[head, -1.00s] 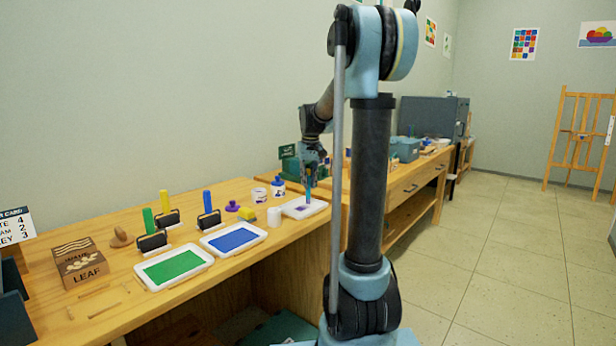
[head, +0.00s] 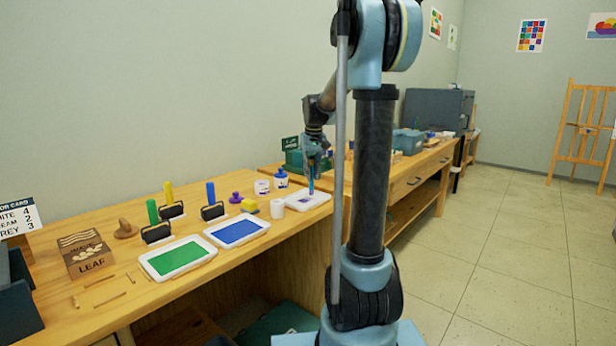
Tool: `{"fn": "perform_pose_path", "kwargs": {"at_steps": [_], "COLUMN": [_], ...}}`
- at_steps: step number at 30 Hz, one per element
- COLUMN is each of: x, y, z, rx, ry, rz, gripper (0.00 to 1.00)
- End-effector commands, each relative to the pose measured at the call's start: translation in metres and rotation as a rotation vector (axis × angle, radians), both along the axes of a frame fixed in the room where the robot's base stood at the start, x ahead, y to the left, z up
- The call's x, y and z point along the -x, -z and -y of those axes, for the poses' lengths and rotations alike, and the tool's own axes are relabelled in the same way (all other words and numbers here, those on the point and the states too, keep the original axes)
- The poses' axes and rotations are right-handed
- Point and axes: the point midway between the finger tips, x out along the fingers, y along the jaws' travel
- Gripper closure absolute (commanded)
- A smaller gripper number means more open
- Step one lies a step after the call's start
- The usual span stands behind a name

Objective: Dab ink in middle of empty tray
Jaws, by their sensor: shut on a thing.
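My gripper (head: 316,162) is shut on a slim blue tool (head: 311,184), held upright with its lower end down. The tool's end is over or touching the small white tray (head: 322,203) at the right end of the near table; I cannot tell which. A small purple ink patch (head: 305,200) shows in the middle of this tray. Two other white trays hold ink: a blue one (head: 238,232) and a green one (head: 178,258). They lie to the left of my gripper. My arm link partly crosses the view just right of the white tray.
Just left of the small tray are a white cup (head: 277,208), a yellow block (head: 249,205), a white jar (head: 262,187) and a blue-capped bottle (head: 281,179). Black-based rollers (head: 156,232) stand behind the ink trays. A LEAF box (head: 88,254) sits farther left.

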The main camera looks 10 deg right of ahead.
Motion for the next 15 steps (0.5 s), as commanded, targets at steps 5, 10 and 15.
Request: {"fn": "perform_pose_path", "kwargs": {"at_steps": [5, 10, 15], "x": [0.001, 0.001, 0.001], "y": [-0.018, -0.033, -0.048], "z": [-0.001, -0.002, -0.004], "rx": [0.0, 0.0, 0.0], "ry": [-0.001, -0.003, -0.005], "rz": [0.0, 0.0, 0.0], "gripper": [1.0, 1.0, 1.0]}}
